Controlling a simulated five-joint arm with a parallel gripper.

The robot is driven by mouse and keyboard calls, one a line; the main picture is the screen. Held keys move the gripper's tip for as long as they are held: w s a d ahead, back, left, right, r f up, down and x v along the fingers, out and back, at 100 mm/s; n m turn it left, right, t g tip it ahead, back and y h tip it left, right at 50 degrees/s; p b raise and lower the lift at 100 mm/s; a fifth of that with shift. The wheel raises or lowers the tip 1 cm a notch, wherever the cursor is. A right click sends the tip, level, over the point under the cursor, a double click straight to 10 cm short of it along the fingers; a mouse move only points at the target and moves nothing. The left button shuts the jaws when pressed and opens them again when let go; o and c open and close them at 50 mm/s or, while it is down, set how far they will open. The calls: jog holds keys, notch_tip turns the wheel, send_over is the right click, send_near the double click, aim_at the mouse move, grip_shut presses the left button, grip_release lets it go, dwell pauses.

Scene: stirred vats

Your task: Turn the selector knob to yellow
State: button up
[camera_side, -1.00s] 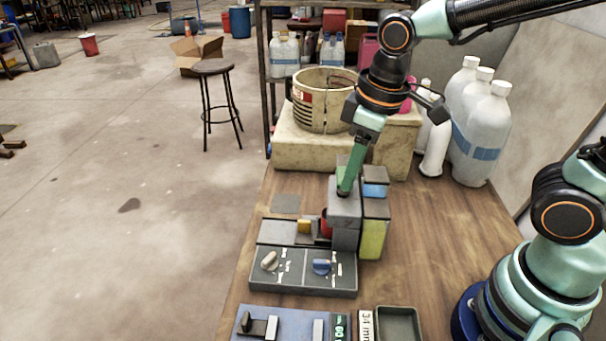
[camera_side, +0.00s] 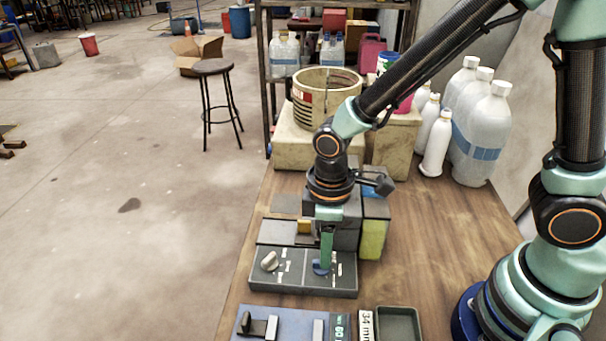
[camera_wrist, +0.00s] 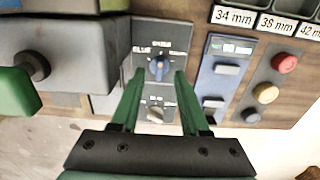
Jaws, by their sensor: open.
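A dark panel (camera_side: 290,283) on the table carries a blue knob (camera_side: 317,269) at right and a pale knob (camera_side: 269,261) at left. The wrist view shows the blue knob (camera_wrist: 160,66) with small labels around it; one seems to read BLUE, the others are too blurred to read. The pale knob (camera_wrist: 155,114) is nearer my gripper's palm there. My gripper (camera_wrist: 159,76) is open, its green fingers on either side of the blue knob's area. In the side view my gripper (camera_side: 326,264) is low over the blue knob, partly hiding it; contact cannot be told.
Grey blocks and a yellow-green block (camera_side: 373,238) stand just behind the panel. A blue board (camera_side: 290,324) and an empty dark tray (camera_side: 398,322) lie in front. Red, orange and dark round buttons (camera_wrist: 267,92) show in the wrist view.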

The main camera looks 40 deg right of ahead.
jog(key=shift+f, duration=1.6)
grip_shut()
jog(key=m, duration=0.6)
jog(key=shift+a, duration=0.15)
jog(key=m, duration=0.5)
jog(key=shift+a+m, duration=0.15)
jog(key=shift+m, duration=0.25)
